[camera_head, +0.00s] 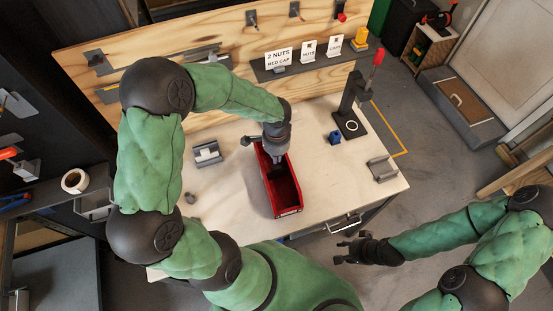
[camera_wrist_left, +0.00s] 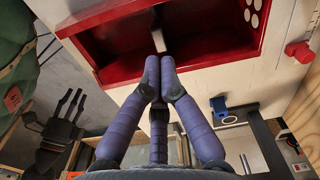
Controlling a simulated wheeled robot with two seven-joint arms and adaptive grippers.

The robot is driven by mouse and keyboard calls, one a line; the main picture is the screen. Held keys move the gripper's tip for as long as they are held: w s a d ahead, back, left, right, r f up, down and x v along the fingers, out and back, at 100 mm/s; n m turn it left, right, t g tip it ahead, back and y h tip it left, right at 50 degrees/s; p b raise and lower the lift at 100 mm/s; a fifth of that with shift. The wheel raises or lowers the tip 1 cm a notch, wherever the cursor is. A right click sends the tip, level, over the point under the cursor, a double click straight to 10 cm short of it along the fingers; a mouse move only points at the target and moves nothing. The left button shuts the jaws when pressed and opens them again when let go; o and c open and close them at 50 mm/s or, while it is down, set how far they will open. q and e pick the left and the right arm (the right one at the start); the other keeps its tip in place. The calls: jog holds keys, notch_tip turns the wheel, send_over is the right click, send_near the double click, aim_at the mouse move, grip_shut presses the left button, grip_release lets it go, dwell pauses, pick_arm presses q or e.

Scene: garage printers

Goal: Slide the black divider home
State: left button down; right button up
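The red bin (camera_head: 289,211) stands on the workbench, its long side running from the far edge toward me. It also shows in the left wrist view (camera_wrist_left: 88,57). My left gripper (camera_head: 277,160) reaches down into the bin's far half. In the left wrist view its fingertips (camera_wrist_left: 159,67) are close together, with the end of a dark upright piece, apparently the black divider (camera_wrist_left: 158,38), between and just beyond them. The divider stands across the bin; its lower edge is hidden. My right gripper (camera_head: 352,250) is empty, fingers spread, in front of the bench.
A black stand (camera_head: 350,122) with a red-topped lever and a small blue block (camera_head: 335,137) are right of the bin. Grey holders stand at left (camera_head: 207,153) and right (camera_head: 381,168). Signs (camera_head: 279,58) line the back shelf. The bench between holders and bin is clear.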

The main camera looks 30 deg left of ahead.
pick_arm(q)
notch_tip(320, 180, up, 10)
dwell(0.4)
jog(key=shift+s+d+f, duration=0.1)
